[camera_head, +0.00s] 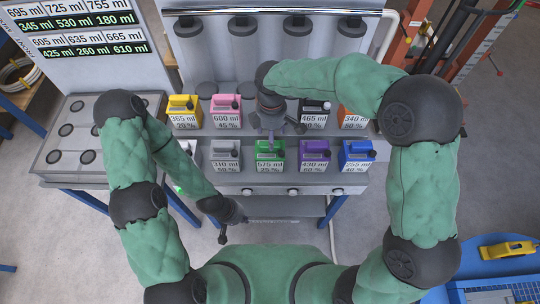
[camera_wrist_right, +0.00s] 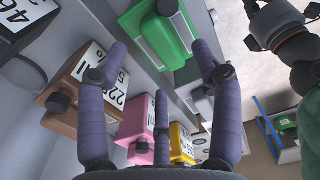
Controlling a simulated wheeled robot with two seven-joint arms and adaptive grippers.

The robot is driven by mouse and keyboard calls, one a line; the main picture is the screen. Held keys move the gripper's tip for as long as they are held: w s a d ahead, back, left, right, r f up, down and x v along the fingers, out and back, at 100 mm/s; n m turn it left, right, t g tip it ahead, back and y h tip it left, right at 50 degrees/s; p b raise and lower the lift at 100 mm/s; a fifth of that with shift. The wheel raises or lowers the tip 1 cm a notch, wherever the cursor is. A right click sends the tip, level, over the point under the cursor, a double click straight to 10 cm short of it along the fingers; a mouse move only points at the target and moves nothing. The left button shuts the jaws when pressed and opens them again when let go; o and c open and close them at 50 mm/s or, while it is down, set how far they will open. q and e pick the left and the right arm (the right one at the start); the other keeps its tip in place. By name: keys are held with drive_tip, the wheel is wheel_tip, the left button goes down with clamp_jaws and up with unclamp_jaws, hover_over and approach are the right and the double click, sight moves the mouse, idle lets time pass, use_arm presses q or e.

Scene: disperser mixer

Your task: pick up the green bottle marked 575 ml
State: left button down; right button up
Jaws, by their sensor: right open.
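The green bottle marked 575 ml (camera_head: 268,168) stands in the front row of the rack, between a grey bottle and a purple one. My right gripper (camera_head: 274,130) is over the rack, just behind and above the green bottle in the head view, and partly hides its top. In the right wrist view the green bottle (camera_wrist_right: 158,38) lies between and beyond the spread fingertips of the right gripper (camera_wrist_right: 162,60), with nothing held. My left gripper (camera_head: 231,222) is low in front of the rack, away from the bottles; its finger opening is unclear.
The grey 310 ml bottle (camera_head: 225,158) and purple 430 ml bottle (camera_head: 314,158) stand close on either side. Yellow (camera_head: 184,112), pink (camera_head: 227,112) and other bottles fill the back row. Blue (camera_head: 356,157) is at the right.

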sight(270, 154)
wheel_tip(270, 154, down, 6)
drive_tip(key=shift+w+a+r+b, duration=0.15)
drive_tip(key=shift+b, duration=0.8)
clamp_jaws()
drive_tip(key=shift+r, duration=0.2)
